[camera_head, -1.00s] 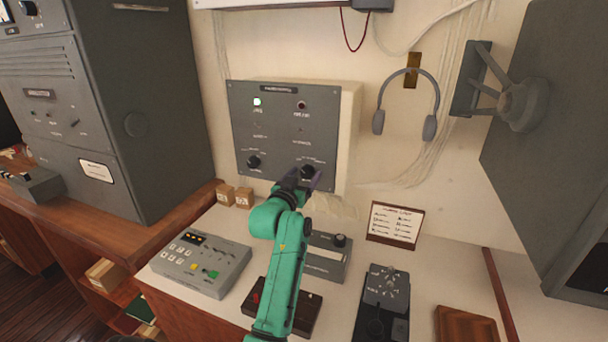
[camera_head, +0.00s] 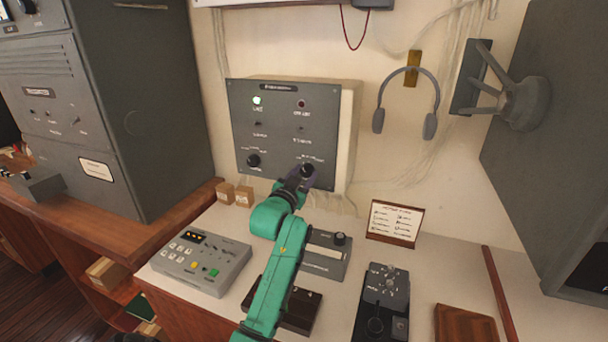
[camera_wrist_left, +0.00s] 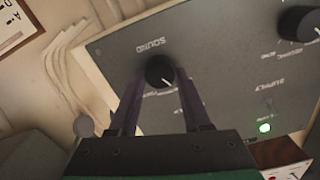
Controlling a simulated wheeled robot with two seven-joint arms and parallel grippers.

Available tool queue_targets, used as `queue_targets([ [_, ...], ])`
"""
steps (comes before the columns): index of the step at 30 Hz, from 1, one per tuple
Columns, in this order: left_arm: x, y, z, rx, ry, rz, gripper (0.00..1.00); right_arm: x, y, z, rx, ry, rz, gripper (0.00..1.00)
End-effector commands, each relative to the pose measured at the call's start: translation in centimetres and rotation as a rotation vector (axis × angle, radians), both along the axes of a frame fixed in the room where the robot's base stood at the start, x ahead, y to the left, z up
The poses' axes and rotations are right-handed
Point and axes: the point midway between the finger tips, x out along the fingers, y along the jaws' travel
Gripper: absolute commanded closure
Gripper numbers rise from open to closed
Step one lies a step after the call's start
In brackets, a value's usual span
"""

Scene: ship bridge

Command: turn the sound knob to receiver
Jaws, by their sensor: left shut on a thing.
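The sound knob (camera_head: 307,170) is a round black knob at the lower right of the grey wall panel (camera_head: 285,130). In the left wrist view the knob (camera_wrist_left: 160,70) sits beside the word SOUND, with a pale pointer line on its face. My left gripper (camera_head: 303,172) reaches up to it from below, and its two dark fingers (camera_wrist_left: 158,82) are shut on the knob, one on each side. The small position labels around the knob are too blurred or covered to read. My right gripper is not in view.
A second black knob (camera_head: 253,160) is at the panel's lower left, and a green lamp (camera_head: 257,100) is lit above. Headphones (camera_head: 408,100) hang to the right. Below, the desk holds a keypad box (camera_head: 200,262), a grey box (camera_head: 325,262) and a black device (camera_head: 383,300).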

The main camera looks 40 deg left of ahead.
Motion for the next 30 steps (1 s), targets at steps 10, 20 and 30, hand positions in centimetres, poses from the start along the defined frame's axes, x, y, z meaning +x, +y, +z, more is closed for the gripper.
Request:
queue_targets([
  [10,0.04,-0.11,0.02,0.277,0.097,-0.001,1.00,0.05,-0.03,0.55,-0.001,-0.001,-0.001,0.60],
  [20,0.07,-0.19,-0.03,0.445,0.154,-0.002,1.00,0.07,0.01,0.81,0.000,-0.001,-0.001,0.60],
  [30,0.06,-0.20,-0.09,0.490,0.170,-0.001,1.00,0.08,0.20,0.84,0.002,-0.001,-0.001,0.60],
])
